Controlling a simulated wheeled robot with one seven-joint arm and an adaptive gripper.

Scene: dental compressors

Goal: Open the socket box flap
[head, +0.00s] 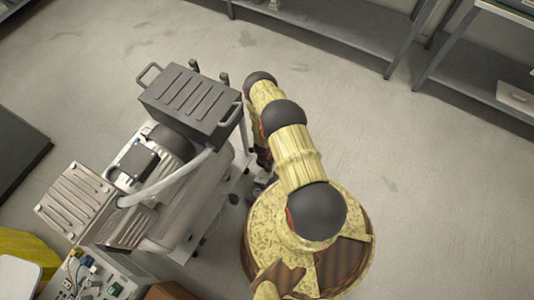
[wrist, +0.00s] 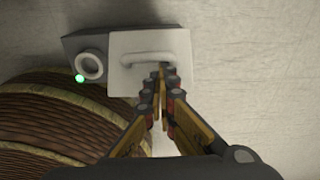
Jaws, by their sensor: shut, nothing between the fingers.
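In the wrist view, a pale square flap (wrist: 122,79) with a curved bar handle (wrist: 133,58) sits against a darker grey socket box (wrist: 75,44). A pale ring (wrist: 89,64) and a lit green lamp (wrist: 79,78) show on the left of the box. My gripper (wrist: 162,70) is shut and empty, with its fingertips over the flap by the right end of the handle. I cannot tell whether they touch it or how far the flap stands open. In the head view my arm and the compressor hide the gripper, and I cannot make out the socket box.
In the head view, a compressor (head: 190,190) with a dark ribbed box (head: 191,98) on top stands just left of my arm. Metal shelving (head: 340,35) lines the back. A cluttered unit (head: 92,275) is at lower left. The floor (head: 430,190) on the right is clear.

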